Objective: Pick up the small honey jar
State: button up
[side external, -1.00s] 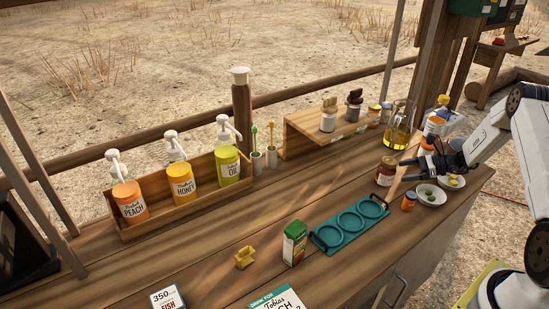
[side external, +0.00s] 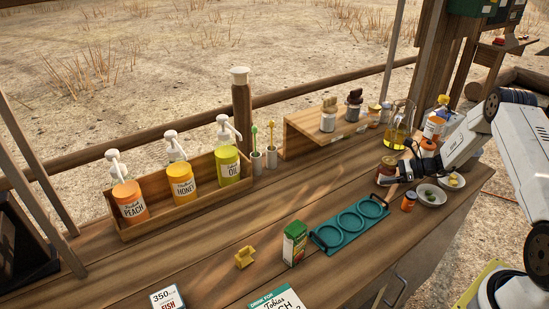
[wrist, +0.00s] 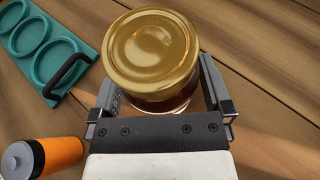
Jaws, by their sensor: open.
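The small honey jar (wrist: 151,52) has a gold lid and dark amber contents and stands on the wooden counter. In the wrist view it sits between the two fingers of my gripper (wrist: 160,108), which are open, one on each side of it. Whether either finger touches it I cannot tell. In the side view my gripper (side external: 396,172) is low at the jar (side external: 384,171) and covers much of it.
A teal tray with three rings (side external: 350,221) lies left of the jar. A small orange bottle (side external: 408,202) stands close by, also in the wrist view (wrist: 45,157). Two white bowls (side external: 433,203) and a glass oil jug (side external: 396,133) are near.

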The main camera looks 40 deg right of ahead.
aim_at(388, 165)
jog(key=shift+c, duration=0.2)
dwell(0.3)
grip_shut()
jog(key=shift+r, duration=0.15)
jog(key=shift+w+r, duration=0.1)
jog(key=shift+r, duration=1.45)
jog(key=s+a+r, duration=0.6)
jog(key=s+r, duration=0.3)
jog(key=s, duration=0.3)
jog(key=shift+s+r, duration=0.35)
jog(key=shift+s, duration=0.05)
